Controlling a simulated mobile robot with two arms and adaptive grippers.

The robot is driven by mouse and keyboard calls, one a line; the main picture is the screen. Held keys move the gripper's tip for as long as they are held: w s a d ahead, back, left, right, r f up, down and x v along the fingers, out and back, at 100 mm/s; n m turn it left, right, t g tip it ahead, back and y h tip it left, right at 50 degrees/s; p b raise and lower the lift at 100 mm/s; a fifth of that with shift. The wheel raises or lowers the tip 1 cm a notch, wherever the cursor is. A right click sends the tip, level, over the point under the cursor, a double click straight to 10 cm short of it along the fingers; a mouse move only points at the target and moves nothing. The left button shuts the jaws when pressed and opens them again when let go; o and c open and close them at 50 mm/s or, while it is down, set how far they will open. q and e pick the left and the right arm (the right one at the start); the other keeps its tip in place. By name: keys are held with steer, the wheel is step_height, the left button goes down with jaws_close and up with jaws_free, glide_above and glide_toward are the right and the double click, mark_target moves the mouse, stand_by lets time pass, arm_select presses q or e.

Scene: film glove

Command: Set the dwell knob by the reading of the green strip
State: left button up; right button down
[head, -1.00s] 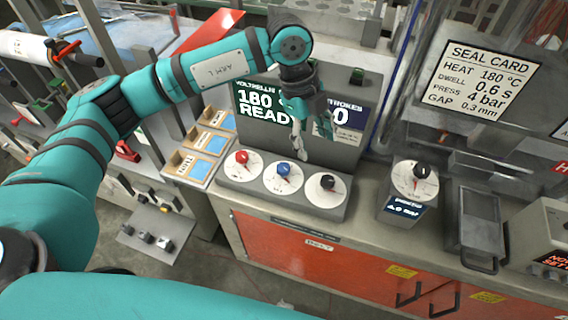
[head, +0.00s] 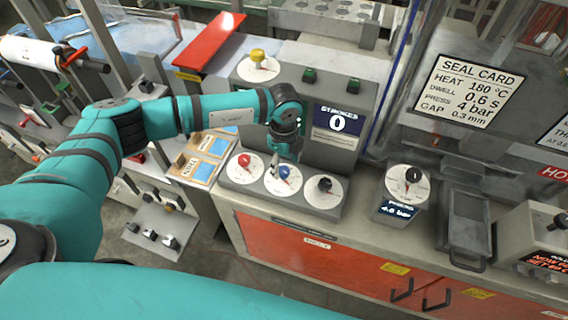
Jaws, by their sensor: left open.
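Three knobs with white dials sit in a row on the grey console: a red knob (head: 244,160), a blue knob (head: 284,170) and a black knob (head: 325,184). Their dial labels are too small to read, so I cannot tell which is the dwell knob. My left gripper (head: 279,160) is open, pointing down at the blue knob and partly covering its dial. I cannot tell whether it touches the knob. The seal card (head: 470,90) reads heat 180 °C, dwell 0.6 s, press 4 bar, gap 0.3 mm. I cannot make out a green strip. My right gripper is out of view.
A strokes display (head: 337,121) reads 0 behind the knobs. A yellow knob (head: 257,56) stands farther back. A separate black press knob (head: 413,175) is to the right, beside a grey tray (head: 468,222). Blue sample cards (head: 203,171) lie left of the console.

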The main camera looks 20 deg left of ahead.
mark_target(283, 174)
arm_select(q)
steer(key=shift+f, duration=1.45)
steer(key=shift+c, duration=0.3)
steer(key=c, duration=1.1)
